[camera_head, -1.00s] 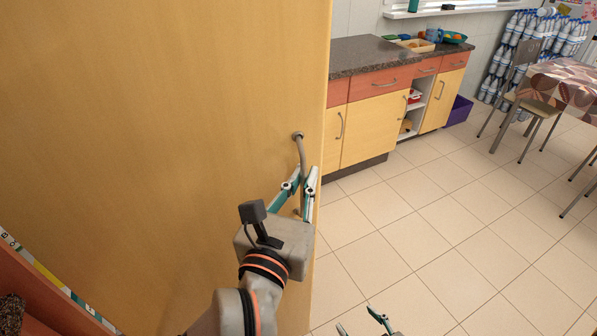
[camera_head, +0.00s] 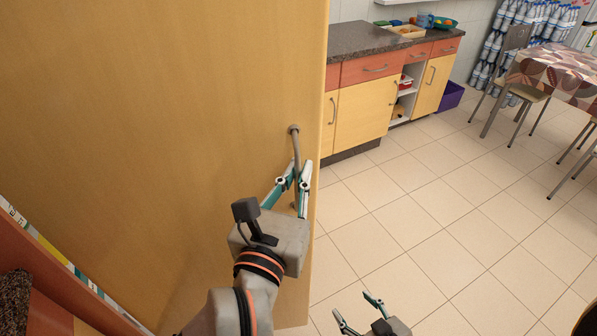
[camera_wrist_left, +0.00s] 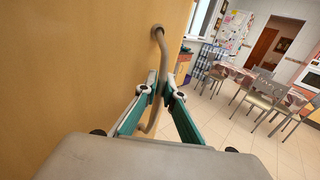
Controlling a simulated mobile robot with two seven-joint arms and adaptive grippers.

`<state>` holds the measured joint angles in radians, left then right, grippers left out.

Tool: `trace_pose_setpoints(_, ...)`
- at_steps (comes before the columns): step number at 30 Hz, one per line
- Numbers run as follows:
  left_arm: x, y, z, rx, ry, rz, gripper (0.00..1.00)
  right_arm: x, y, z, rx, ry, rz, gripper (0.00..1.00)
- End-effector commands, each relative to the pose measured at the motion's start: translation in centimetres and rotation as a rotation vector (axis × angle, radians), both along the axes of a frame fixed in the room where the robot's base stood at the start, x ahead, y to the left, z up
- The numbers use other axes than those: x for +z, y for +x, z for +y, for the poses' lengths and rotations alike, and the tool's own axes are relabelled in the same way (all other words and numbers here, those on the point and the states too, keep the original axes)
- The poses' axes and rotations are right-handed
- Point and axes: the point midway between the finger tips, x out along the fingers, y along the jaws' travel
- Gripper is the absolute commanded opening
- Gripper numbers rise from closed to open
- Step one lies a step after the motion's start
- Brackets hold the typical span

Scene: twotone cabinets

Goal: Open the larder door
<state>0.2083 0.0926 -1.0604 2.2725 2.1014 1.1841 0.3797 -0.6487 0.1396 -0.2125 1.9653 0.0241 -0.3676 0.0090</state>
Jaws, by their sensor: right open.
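The larder door (camera_head: 170,130) is a tall, plain wooden panel filling the left of the head view. Its free edge faces the open floor, and its far edge and hinges are not clear. A curved grey bar handle (camera_head: 296,145) is near that edge. My left gripper (camera_head: 294,178) is at the handle's lower part. In the left wrist view its fingers (camera_wrist_left: 161,88) close in on both sides of the handle (camera_wrist_left: 161,55), against the door face (camera_wrist_left: 80,60). My right gripper (camera_head: 357,311) is open and empty, low over the floor, apart from the door.
A counter with yellow-and-red cabinets (camera_head: 362,110) stands beyond the door. A patterned table (camera_head: 550,75) and chairs (camera_head: 520,93) are at the far right, near stacked bottles (camera_head: 497,50). The tiled floor (camera_head: 430,200) between is clear. A red-brown surface (camera_head: 50,310) is at lower left.

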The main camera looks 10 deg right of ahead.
Motion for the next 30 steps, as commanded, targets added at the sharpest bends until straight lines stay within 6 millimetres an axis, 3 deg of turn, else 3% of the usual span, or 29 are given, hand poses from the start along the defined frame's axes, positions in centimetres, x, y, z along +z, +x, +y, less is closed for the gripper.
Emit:
trace_pose_setpoints(13,-0.1,-0.5,0.2,0.0,0.0,0.001,0.15,-0.3,-0.1,-0.2,0.001,-0.005,0.006,0.57)
trace_pose_setpoints(24,-0.1,-5.4,2.6,0.0,0.001,0.003,0.15,-0.2,-0.1,0.0,0.0,-0.002,0.004,0.57)
trace_pose_setpoints(30,-0.1,-6.7,3.3,0.001,0.0,0.001,0.15,-0.2,-0.1,0.0,0.0,-0.001,0.004,0.57)
